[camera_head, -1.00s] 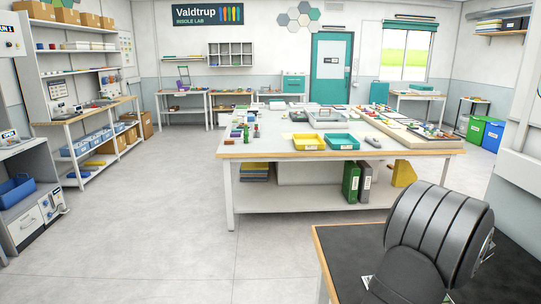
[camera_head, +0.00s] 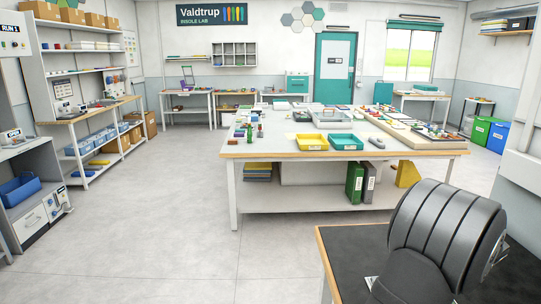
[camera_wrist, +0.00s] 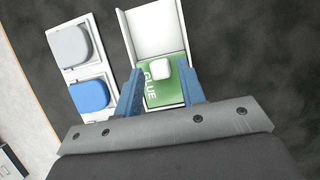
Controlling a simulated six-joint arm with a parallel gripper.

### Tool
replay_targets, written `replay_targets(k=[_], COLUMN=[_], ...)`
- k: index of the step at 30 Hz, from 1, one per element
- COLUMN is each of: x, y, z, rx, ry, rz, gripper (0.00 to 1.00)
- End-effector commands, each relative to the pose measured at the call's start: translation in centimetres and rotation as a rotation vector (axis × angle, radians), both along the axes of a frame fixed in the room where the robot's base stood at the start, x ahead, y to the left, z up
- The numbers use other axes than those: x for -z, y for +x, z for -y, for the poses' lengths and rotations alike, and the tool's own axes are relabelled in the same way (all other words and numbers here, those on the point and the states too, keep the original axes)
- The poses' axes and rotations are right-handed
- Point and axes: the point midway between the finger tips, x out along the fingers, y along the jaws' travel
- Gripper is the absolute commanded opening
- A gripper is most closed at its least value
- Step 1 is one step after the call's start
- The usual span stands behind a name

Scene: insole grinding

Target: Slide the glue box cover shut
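In the wrist view the white glue box (camera_wrist: 151,22) stands on a dark surface, with its far part uncovered. Its green cover (camera_wrist: 158,93), marked GLUE, lies over the near part and carries a white knob (camera_wrist: 161,70). My gripper (camera_wrist: 159,70) has two blue fingers, one on each side of the knob, with gaps showing between them and it. The fingers and the grey gripper bar hide the near end of the box. In the head view my dark arm shows at lower right, and neither the box nor the fingers can be seen.
Left of the box, a white holder (camera_wrist: 72,60) carries a grey pad (camera_wrist: 74,46) and a blue pad (camera_wrist: 90,95). The dark table (camera_head: 345,250) has a wooden edge. A large workbench (camera_head: 280,146) with trays stands farther off, with clear floor to its left.

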Motion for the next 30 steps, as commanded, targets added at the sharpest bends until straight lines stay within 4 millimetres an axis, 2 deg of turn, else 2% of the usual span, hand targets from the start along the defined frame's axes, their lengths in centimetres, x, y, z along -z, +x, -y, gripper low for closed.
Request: replay_targets(k=[18,30], x=[-4.9,-5.4], y=[0.0,0.0], z=[0.0,0.0], rx=[0.0,0.001], ry=[-0.001,0.0], rz=[0.001,0.0], gripper=[0.36,0.36])
